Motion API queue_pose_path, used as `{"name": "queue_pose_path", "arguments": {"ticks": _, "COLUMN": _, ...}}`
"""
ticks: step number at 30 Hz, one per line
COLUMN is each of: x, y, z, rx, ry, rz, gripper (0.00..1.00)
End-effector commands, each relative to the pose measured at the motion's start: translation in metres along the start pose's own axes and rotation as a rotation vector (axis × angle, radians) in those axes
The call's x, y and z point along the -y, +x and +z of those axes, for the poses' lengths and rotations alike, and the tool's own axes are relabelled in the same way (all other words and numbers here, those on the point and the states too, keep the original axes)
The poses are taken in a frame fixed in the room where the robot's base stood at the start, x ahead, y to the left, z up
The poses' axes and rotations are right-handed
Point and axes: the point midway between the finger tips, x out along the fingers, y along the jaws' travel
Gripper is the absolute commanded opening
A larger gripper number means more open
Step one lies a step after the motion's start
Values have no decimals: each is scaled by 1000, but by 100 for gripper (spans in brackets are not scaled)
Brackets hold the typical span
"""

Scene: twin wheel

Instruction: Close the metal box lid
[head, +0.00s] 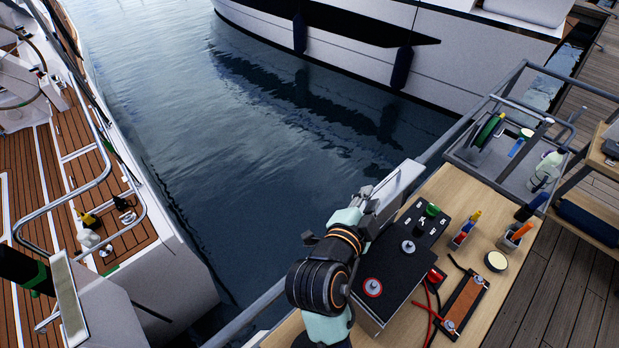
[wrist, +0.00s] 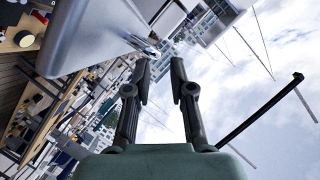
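The metal box (head: 378,318) stands on the wooden workbench, with a black top panel (head: 385,262) carrying knobs and terminals. Its silver lid (head: 402,184) stands raised along the far side of the panel. My gripper (head: 366,192) is at the left end of the lid, past the box's far edge. In the wrist view my gripper (wrist: 162,66) is open, with nothing visible between its fingers. A large smooth grey surface, seemingly the lid (wrist: 90,38), fills the upper left there, close to the left finger. I cannot tell whether they touch. My arm hides part of the box.
The workbench (head: 480,228) holds marker holders, a round tin (head: 496,261), red and black leads and a brown strip (head: 464,303) right of the box. Open water lies beyond the bench's left edge.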

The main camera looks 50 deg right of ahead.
Motion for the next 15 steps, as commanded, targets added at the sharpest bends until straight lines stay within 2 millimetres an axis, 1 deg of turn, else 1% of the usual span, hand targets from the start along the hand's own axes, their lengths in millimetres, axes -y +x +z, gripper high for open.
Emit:
{"name": "queue_pose_path", "arguments": {"ticks": 2, "x": -2, "y": 3, "z": -5, "rx": -20, "ry": 23, "rz": 6, "gripper": 23}}
{"name": "queue_pose_path", "arguments": {"ticks": 5, "x": -1, "y": 4, "z": -6, "rx": -22, "ry": 25, "rz": 7, "gripper": 23}}
{"name": "queue_pose_path", "arguments": {"ticks": 7, "x": -1, "y": 10, "z": -6, "rx": -21, "ry": 23, "rz": 9, "gripper": 23}}
{"name": "queue_pose_path", "arguments": {"ticks": 11, "x": -1, "y": 32, "z": -8, "rx": -21, "ry": 23, "rz": 10, "gripper": 23}}
{"name": "queue_pose_path", "arguments": {"ticks": 15, "x": -1, "y": 58, "z": -8, "rx": -19, "ry": 22, "rz": 9, "gripper": 23}}
